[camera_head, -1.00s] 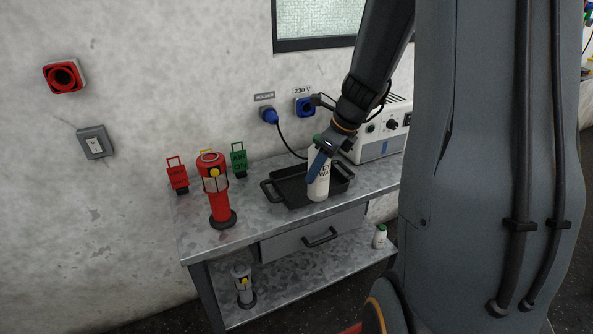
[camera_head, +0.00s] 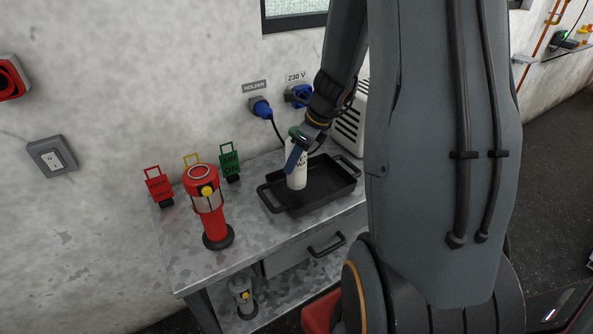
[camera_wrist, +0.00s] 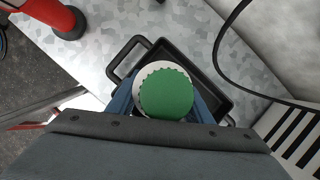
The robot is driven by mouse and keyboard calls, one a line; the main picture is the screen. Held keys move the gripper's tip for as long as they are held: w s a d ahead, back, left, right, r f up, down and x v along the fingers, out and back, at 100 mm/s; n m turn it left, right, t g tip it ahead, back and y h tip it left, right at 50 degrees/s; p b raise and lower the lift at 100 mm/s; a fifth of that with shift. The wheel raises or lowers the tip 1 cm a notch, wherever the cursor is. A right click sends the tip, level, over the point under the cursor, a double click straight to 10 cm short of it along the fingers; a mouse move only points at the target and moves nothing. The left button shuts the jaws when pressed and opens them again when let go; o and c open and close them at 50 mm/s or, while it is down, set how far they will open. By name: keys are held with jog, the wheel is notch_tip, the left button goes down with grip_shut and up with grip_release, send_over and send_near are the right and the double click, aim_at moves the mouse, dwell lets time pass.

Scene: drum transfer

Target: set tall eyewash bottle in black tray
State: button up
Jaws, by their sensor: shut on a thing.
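The tall eyewash bottle (camera_head: 297,170) is white with a green cap and stands upright in my gripper (camera_head: 299,152). My gripper is shut on it near the top, with a blue finger across its side. In the head view the bottle is over the left part of the black tray (camera_head: 318,203), which lies on the metal bench. In the wrist view the green cap (camera_wrist: 165,94) fills the middle between the blue fingers, with the tray (camera_wrist: 228,104) beneath. Whether the bottle's base touches the tray floor cannot be told.
A red lantern (camera_head: 209,208) stands left of the tray, with red (camera_head: 158,187) and green (camera_head: 230,163) tags behind it. A white vented device (camera_head: 350,128) stands behind right. A blue plug (camera_head: 261,108) with a black cable is on the wall. The tray's right part is empty.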

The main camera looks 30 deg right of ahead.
aim_at(296, 168)
jog(key=shift+f, duration=2)
jog(key=shift+f+b, duration=0.15)
jog(key=shift+b, duration=0.15)
jog(key=o, duration=1.5)
jog(key=shift+c, duration=0.2)
jog(key=shift+r, duration=0.25)
jog(key=v, duration=1.1)
jog(key=shift+s+d+r+p, duration=0.1)
jog(key=shift+s+r+p, duration=0.1)
jog(key=shift+r+p, duration=0.15)
